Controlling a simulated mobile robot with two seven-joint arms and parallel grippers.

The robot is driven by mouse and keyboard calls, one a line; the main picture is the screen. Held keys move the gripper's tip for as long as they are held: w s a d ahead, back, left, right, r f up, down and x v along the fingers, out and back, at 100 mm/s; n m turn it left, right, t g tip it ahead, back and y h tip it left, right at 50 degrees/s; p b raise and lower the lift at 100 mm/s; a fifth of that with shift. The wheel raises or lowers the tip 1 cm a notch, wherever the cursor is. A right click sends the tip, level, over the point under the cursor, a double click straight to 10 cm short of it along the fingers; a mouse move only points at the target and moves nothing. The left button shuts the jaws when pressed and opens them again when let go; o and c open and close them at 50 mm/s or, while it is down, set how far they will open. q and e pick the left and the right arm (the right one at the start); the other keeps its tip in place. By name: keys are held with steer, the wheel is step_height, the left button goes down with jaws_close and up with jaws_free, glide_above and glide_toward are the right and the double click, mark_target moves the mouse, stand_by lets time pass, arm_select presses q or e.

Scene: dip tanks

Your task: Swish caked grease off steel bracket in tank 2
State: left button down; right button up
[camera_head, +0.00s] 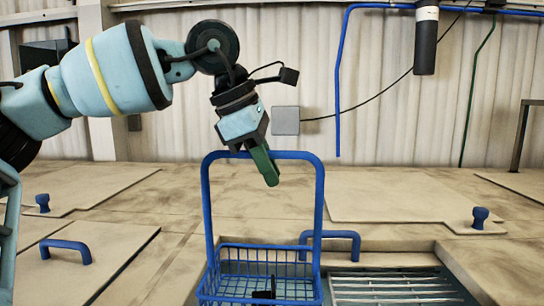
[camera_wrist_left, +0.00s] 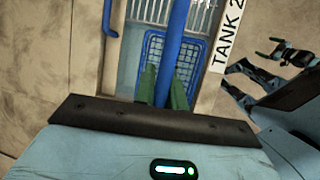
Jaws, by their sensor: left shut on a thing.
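My left gripper (camera_head: 268,168) points down with its green fingers on the top bar of the blue handle of a wire basket (camera_head: 262,258). In the left wrist view the fingers (camera_wrist_left: 162,90) stand on both sides of the blue bar, shut on it. The basket (camera_wrist_left: 168,52) hangs upright below, at an opening beside the label "TANK 2" (camera_wrist_left: 229,42). A small dark piece (camera_head: 266,291) lies in the basket; I cannot tell whether it is the bracket, nor see grease on it. My right gripper (camera_wrist_left: 275,48) seems to show small at the right; its jaws are unclear.
A slatted opening (camera_head: 390,284) lies right of the basket. A blue lid handle (camera_head: 335,240) stands close behind the basket. Flat lids with a blue handle (camera_head: 66,250) and knobs (camera_head: 480,216) cover the deck. Pipes (camera_head: 338,90) hang at the back wall.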

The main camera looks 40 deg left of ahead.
arm_select(q)
steer(key=b, duration=0.6)
glide_above(273, 281)
step_height(273, 281, down, 11)
steer(key=f+b, duration=0.1)
steer(key=f, duration=0.1)
steer(key=f+b, duration=0.2)
steer(key=f, duration=0.1)
steer(key=f+b, duration=0.2)
steer(key=f, duration=0.1)
steer(key=shift+s+a, duration=0.15)
steer(key=shift+s, duration=0.2)
steer(key=shift+f+b, duration=0.5)
steer(key=shift+f, duration=0.2)
arm_select(e)
step_height(273, 281, down, 12)
steer(key=s+g, duration=0.1)
steer(key=s, duration=0.1)
steer(key=shift+s, duration=0.35)
steer(key=shift+w+a+r, duration=0.1)
steer(key=shift+r, duration=0.05)
